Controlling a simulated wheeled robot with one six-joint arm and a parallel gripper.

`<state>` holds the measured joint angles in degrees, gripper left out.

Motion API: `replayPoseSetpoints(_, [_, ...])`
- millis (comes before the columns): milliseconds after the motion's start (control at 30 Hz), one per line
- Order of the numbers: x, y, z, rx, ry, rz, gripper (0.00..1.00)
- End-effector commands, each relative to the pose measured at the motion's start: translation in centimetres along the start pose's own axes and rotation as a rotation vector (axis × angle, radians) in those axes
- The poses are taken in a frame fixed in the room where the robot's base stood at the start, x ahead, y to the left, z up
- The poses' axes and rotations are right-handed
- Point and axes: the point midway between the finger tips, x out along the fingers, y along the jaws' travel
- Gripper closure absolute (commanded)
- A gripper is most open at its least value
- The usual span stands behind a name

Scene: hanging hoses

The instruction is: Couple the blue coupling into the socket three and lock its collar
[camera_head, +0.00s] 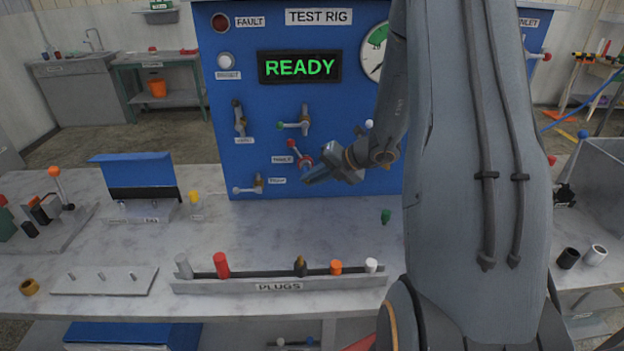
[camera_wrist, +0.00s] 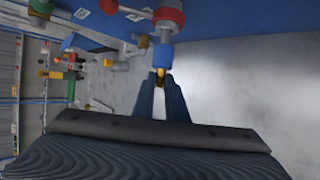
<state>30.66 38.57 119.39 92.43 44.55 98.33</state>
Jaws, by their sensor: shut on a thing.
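My gripper (camera_head: 312,175) is close to the blue panel of the test rig, low on its face. In the wrist view my gripper (camera_wrist: 161,80) has its dark fingers closed around a small part with a blue body and a yellow end; the blue body, apparently the blue coupling (camera_wrist: 163,55), shows just past the fingertips. Its far end meets or nearly meets a grey fitting with a red round part (camera_wrist: 168,18) on the panel; I cannot tell whether it is seated. The red part also shows in the head view (camera_head: 303,158). The socket numbers are unreadable, and the collar's state is unclear.
Other panel fittings with levers (camera_head: 294,124) sit close around my gripper. Below is a pale bench with a plug rack (camera_head: 280,284) and a small green piece (camera_head: 386,216). The rig's display (camera_head: 299,67) reads READY. My arm hides the panel's right part.

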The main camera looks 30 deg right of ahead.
Motion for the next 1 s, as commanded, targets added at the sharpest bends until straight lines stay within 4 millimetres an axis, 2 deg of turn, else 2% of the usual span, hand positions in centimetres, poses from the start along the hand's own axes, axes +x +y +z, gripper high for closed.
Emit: replayPoseSetpoints(1000, [0.24, 0.02, 0.63, 0.000, 0.000, 0.000, 1.00])
